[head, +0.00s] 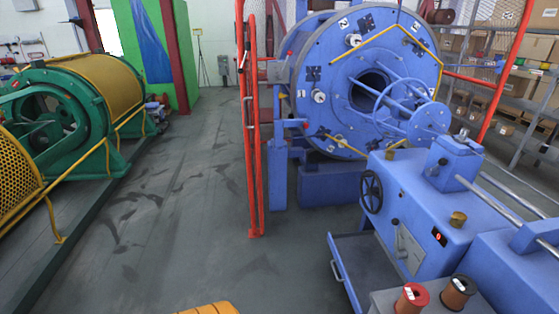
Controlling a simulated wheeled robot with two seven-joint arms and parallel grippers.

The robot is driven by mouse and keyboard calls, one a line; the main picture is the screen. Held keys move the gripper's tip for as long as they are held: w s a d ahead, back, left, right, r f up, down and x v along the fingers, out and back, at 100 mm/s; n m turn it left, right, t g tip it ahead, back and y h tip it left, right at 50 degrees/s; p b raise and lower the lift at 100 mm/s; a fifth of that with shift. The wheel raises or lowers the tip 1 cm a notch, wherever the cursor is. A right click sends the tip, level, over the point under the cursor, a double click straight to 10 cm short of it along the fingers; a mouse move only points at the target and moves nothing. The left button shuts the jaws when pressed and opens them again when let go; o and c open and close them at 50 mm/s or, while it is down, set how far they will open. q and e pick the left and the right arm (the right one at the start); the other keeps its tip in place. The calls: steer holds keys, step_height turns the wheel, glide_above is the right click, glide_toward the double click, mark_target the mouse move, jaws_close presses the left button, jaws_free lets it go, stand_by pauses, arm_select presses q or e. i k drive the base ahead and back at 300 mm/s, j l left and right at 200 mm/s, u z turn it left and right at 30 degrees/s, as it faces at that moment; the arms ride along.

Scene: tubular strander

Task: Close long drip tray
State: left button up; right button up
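A blue tray (361,262) like a long drawer sticks out to the left from under the blue machine bed (415,225) in the head view. It stands open, with its dark grey inside showing. The near end of the tray is partly hidden by a grey surface with spools and by the picture's lower edge. Neither of my grippers is in view, and nothing is seen touching the tray.
A red spool (411,298) and a dark spool (458,292) stand near the tray's near end. A tall orange-red gate frame (255,150) stands beyond it, before the blue strander drum (330,95). The grey floor (190,210) to the left is clear.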

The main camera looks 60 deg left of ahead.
mark_target(365, 266)
steer(key=u, duration=1.3)
steer(key=i+j+z, duration=0.4)
steer(key=i+j, duration=0.3)
steer(key=i+j+z, duration=0.35)
steer(key=i+j, duration=0.45)
steer(key=j, duration=0.2)
